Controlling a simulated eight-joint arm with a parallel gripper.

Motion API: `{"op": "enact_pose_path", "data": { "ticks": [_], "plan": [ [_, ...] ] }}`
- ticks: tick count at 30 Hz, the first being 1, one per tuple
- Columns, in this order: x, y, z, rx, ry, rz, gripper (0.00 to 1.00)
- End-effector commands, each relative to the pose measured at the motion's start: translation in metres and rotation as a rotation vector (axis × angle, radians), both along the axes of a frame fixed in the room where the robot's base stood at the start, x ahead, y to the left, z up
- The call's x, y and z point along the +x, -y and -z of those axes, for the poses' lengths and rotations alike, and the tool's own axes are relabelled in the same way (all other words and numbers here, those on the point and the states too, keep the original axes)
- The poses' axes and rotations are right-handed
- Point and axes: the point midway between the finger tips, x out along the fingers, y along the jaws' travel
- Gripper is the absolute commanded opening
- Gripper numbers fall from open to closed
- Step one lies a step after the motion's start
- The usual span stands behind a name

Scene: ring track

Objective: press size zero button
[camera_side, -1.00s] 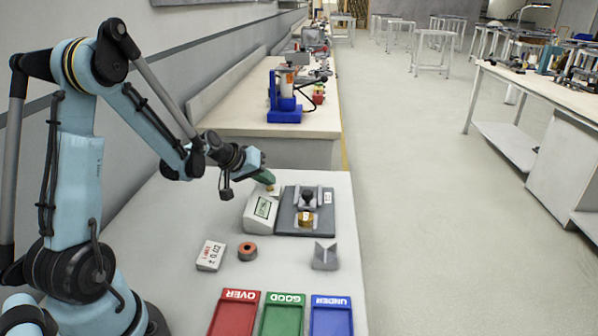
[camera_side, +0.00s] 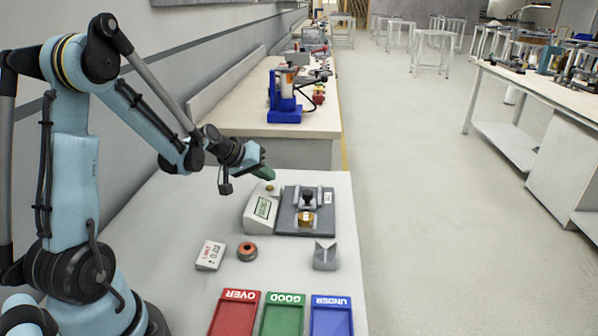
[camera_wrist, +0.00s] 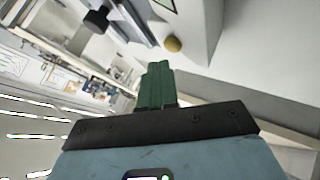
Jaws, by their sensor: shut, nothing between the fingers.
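A small round brass-coloured button (camera_side: 270,187) sits on the back part of the white box with a display (camera_side: 263,208), on the near table. It also shows in the wrist view (camera_wrist: 173,44), ahead and a little right of my fingers. My gripper (camera_side: 266,174) has green fingers, shut together and empty. The fingertips are just above the button in the side view, with a small gap between them. The wrist view shows the closed fingertips (camera_wrist: 157,68) apart from the button. No label on the button can be read.
Right of the box is a dark grey plate (camera_side: 290,228) with a post and a brass ring (camera_side: 305,219). Nearer are a limit card (camera_side: 210,255), an orange-topped ring (camera_side: 247,251), a grey V-block (camera_side: 326,256) and red, green and blue trays (camera_side: 235,315).

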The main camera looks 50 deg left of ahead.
Motion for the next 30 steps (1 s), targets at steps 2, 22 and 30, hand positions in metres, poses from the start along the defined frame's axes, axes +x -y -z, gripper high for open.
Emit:
{"op": "enact_pose_path", "data": {
  "ticks": [2,22,30],
  "plan": [
    [0.000,0.000,-0.002,0.000,0.000,0.000,0.00],
    [0.000,0.000,-0.034,0.000,0.000,0.000,0.00],
    [0.000,0.000,-0.051,0.000,0.000,0.000,0.00]
  ]
}}
